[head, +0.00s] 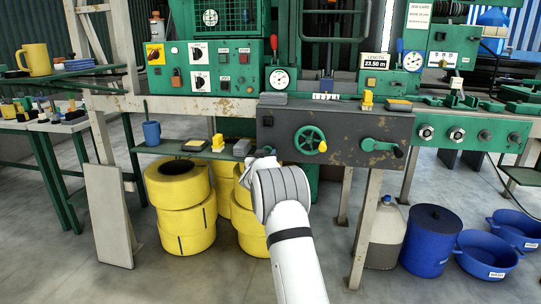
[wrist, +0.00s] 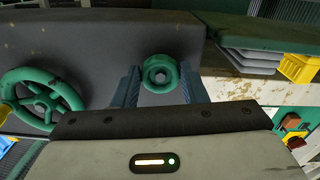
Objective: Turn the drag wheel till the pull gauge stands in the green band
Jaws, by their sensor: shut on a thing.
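A small green wheel (wrist: 160,73) sits on the dark grey panel (wrist: 110,50). In the wrist view my gripper (wrist: 160,80) has one finger on each side of it and is shut on it. In the head view my gripper (head: 264,154) is at the panel's lower left end and hides most of that wheel. A larger green handwheel (head: 309,140) with a yellow knob is to its right; it also shows in the wrist view (wrist: 42,98). Two round white gauges, one above the panel's left end (head: 280,79) and one farther right (head: 411,61), are too small to read. I cannot tell which is the pull gauge.
A crank handle (head: 382,146) is at the panel's right. A shelf left of my gripper holds a yellow block (head: 218,142) and a grey stack (head: 242,147). Yellow hose coils (head: 182,205) stand below. A blue drum (head: 430,240) and blue tubs (head: 487,255) stand right.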

